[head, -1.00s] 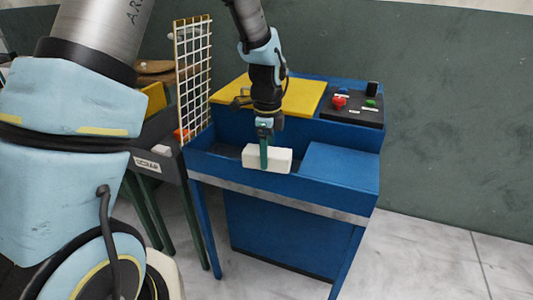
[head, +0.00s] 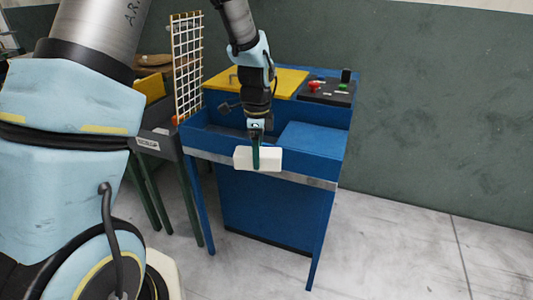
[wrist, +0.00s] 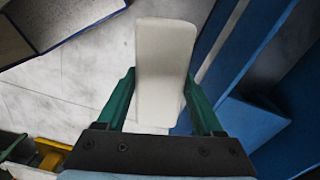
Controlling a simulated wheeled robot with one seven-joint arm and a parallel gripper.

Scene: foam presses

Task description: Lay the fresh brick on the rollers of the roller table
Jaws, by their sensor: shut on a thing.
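My gripper (head: 256,152) is shut on the fresh brick (head: 268,158), a plain white block, with one green finger on each side. In the head view the brick shows in front of the blue press's front trough and edge, held in the air. In the wrist view the brick (wrist: 165,60) stands out lengthwise between the fingers, with pale floor behind it and blue panels to the right. No rollers are clearly seen. A dark table with green legs (head: 168,144) stands left of the press, partly hidden by my arm; I cannot tell if it is the roller table.
The blue press (head: 270,205) has a yellow lid (head: 285,82), a control box with a red button (head: 313,87) and a raised blue block on the right (head: 312,138). A white wire grid (head: 187,70) stands at its left. Floor is clear at the right.

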